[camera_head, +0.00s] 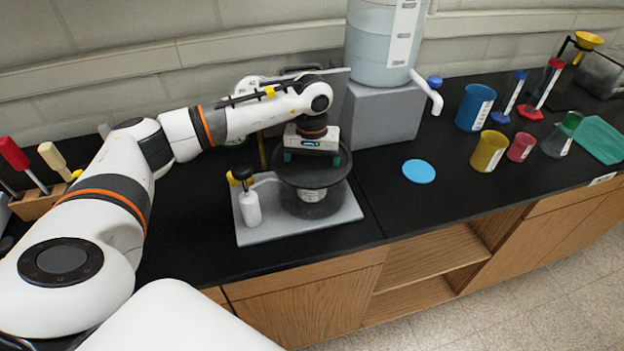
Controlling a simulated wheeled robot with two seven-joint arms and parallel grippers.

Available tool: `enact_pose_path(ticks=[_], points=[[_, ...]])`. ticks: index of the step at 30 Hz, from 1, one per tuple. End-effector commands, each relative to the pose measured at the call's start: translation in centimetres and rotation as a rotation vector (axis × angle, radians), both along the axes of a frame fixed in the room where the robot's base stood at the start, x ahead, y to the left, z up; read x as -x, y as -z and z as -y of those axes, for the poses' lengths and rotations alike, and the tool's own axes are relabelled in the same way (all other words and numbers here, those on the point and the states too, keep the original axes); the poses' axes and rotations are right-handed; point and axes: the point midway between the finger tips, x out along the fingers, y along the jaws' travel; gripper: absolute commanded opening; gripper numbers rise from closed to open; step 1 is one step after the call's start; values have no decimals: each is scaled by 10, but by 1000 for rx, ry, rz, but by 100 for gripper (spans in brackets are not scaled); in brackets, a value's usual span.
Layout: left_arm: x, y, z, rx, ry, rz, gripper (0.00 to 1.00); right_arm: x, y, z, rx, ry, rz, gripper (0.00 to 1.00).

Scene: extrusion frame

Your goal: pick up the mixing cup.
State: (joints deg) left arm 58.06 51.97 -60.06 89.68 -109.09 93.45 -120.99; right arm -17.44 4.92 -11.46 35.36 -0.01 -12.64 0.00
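A dark round vessel (313,207) with a wide rim stands on a light grey base plate. Several cups are on the counter to the right: a blue cup (474,108), a yellow cup (488,151) and a small red cup (521,147). No label I can read says which is the mixing cup. My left gripper (315,160) points down just over the dark vessel. Its teal fingers show wide apart at both sides of the gripper body; their tips are partly hidden against the dark rim. I see nothing held between them. My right gripper is out of view.
A white pump bottle (249,207) stands close left of the vessel on the base plate (300,232). A water tank (383,45) on a grey block (386,117) with a spout is behind right. A blue disc (419,171) lies on the clear black counter.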

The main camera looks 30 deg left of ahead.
Motion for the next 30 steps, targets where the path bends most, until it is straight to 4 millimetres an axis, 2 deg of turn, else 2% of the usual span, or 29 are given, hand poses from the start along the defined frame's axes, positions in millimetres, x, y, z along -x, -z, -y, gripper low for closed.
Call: enact_pose_path(ticks=[3, 9, 17, 20, 26, 30], points=[[1, 18, 1, 0, -1, -7, 88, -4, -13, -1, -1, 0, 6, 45], [0, 44, 0, 0, -1, -2, 88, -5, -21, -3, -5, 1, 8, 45], [0, 50, 0, -1, 0, 0, 88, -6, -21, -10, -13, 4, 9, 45], [0, 49, 0, -1, 0, 0, 75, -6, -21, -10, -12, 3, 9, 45], [0, 49, 0, -1, 0, 0, 42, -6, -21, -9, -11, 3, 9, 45], [0, 49, 0, 0, -1, 0, 40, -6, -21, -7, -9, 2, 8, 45]])
